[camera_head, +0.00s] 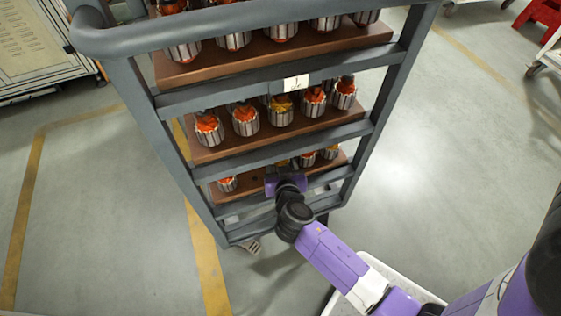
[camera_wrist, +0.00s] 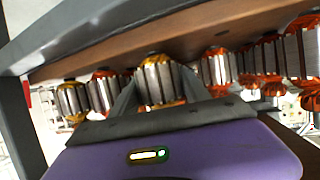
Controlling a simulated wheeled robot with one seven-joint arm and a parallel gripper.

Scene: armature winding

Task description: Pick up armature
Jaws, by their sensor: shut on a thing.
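In the head view my gripper (camera_head: 287,181) reaches in at the lowest shelf of the rack. In the wrist view its two grey fingers stand on either side of an armature (camera_wrist: 155,79), and it is shut on it. This armature has a silver ribbed body and yellow-orange windings. In the head view it is mostly hidden behind my gripper. Other armatures sit on the same shelf, one with orange windings (camera_head: 228,184) to the left and another (camera_head: 307,159) to the right.
The grey rack frame (camera_head: 362,150) has posts and crossbars close around my gripper. The middle shelf (camera_head: 205,153) and the top shelf (camera_head: 185,73) carry several more armatures. A white tray (camera_head: 345,303) is at the bottom.

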